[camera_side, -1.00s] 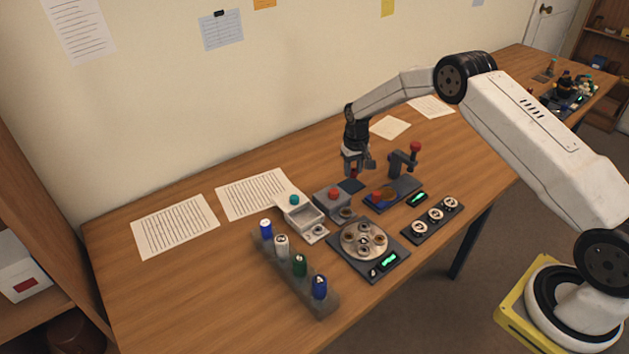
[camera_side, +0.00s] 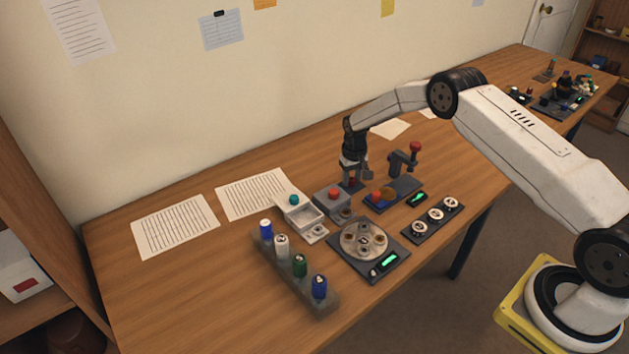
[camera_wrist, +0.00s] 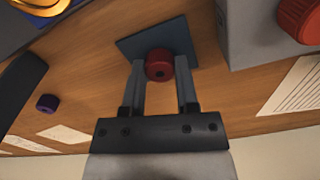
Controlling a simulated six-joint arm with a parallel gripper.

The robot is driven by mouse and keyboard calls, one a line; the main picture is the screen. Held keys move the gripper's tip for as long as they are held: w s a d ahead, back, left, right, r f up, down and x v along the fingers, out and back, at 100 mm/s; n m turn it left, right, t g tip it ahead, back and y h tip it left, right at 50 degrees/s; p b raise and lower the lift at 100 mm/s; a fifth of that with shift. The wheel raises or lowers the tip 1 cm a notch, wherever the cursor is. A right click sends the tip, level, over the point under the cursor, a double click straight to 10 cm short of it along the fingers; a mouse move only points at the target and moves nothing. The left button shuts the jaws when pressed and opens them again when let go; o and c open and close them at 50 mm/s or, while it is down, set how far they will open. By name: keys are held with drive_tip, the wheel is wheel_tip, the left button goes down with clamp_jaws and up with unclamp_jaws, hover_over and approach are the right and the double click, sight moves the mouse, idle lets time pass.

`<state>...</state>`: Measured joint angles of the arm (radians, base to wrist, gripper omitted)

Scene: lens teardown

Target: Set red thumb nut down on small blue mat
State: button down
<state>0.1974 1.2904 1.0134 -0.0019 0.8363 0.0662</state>
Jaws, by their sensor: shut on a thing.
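The red thumb nut (camera_wrist: 159,65) is held between the fingertips of my gripper (camera_wrist: 161,73) in the wrist view. My gripper is shut on it. The small blue mat (camera_wrist: 175,36) lies on the table just behind the nut in that view, and the nut overlaps its near edge. In the side view my gripper (camera_side: 354,180) is low over the mat (camera_side: 345,187), which it mostly hides. I cannot tell whether the nut touches the mat.
A grey box with a red button (camera_side: 333,194) stands close to the left of my gripper. A dark station with a red-knobbed lever (camera_side: 414,147) stands close on the right. A round tray on a dark base (camera_side: 366,240) is nearer the camera. A small purple piece (camera_wrist: 47,103) lies on the table.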

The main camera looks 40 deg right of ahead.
sight(351, 179)
drive_tip(key=shift+f, duration=0.15)
drive_tip(key=shift+c, duration=1.8)
unclamp_jaws()
wheel_tip(351, 179, up, 12)
drive_tip(key=shift+r, duration=0.2)
